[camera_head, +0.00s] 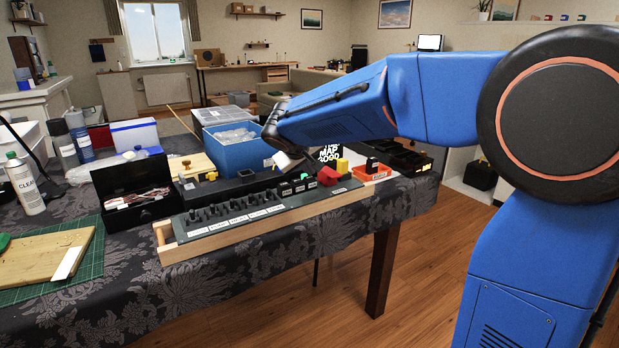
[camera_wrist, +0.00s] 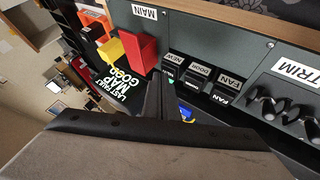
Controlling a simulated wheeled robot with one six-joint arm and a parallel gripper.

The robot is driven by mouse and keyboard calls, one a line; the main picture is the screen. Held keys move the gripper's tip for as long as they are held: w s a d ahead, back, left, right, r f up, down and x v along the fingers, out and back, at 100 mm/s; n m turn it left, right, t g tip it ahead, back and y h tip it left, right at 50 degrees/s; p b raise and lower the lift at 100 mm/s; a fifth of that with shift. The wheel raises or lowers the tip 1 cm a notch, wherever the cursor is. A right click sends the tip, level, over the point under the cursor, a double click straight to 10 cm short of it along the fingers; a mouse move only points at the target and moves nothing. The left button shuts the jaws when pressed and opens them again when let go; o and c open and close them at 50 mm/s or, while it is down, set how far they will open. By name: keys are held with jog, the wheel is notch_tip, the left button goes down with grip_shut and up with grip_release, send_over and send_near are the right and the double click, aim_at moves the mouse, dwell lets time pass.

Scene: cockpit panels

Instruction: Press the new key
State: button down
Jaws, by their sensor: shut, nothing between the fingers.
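The new key (camera_wrist: 171,71) is a dark rocker at the end of a short row of keys, with a white NEW label above it in the wrist view. The door key (camera_wrist: 195,83) and fan key (camera_wrist: 219,97) sit beside it. In the head view the key row (camera_head: 298,186) lies on the dark panel, left of a red cover. My gripper (camera_wrist: 156,80) is shut and empty, its dark tip close beside the new key; I cannot tell if they touch. In the head view my arm's wrist hangs over the panel and the fingertips are hard to make out.
A red cover (camera_wrist: 138,50) and a yellow block (camera_wrist: 112,51) stand close beside the new key. Knobs (camera_wrist: 285,108) line the panel's other part.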

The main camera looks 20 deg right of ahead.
aim_at(309, 179)
dwell(0.3)
jog(key=shift+r, duration=0.5)
jog(key=shift+r, duration=2.95)
jog(key=s+d+f+m+g+y, duration=0.1)
jog(key=s+d+f, duration=0.25)
jog(key=s, duration=0.65)
jog(key=s+d+f+m+g+y, duration=0.15)
jog(key=s+d, duration=0.35)
jog(key=s, duration=0.6)
jog(key=s+f+y, duration=0.1)
jog(key=s+f, duration=0.5)
jog(key=s, duration=0.4)
jog(key=s+f+y, duration=0.1)
jog(key=s+f, duration=0.5)
jog(key=s, duration=0.5)
jog(key=shift+a+f+g, duration=0.35)
jog(key=shift+a, duration=0.1)
